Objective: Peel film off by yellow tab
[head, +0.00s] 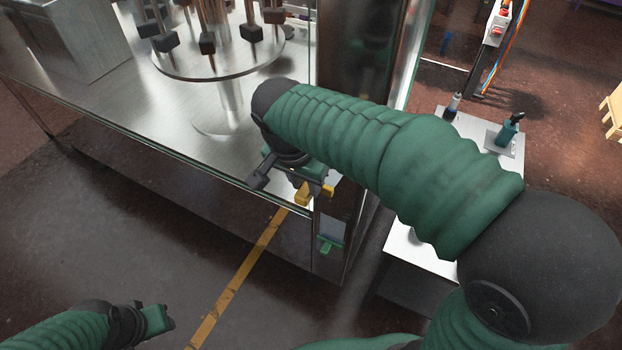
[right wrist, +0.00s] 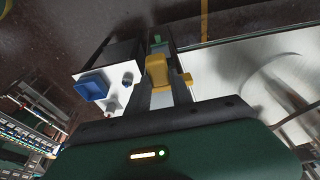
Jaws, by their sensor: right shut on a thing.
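The filler machine (head: 120,125) has a bright metal deck and a dark corner post. My right gripper (head: 300,186) is at its front corner, partly hidden by my own arm. It is shut on a yellow tab (head: 304,194). In the right wrist view the yellow tab (right wrist: 157,72) lies between the fingers of the right gripper (right wrist: 160,88). I cannot make out the clear film itself against the glass and metal. My left gripper (head: 145,322) is low at the left, over the floor and away from the machine; its jaws are unclear.
A white cart (head: 420,250) with a bottle (head: 452,107) and a green-handled tool (head: 511,128) stands right of the machine. A small green-edged panel (head: 329,243) is below the tab. The dark floor with a yellow line (head: 236,283) is open in front.

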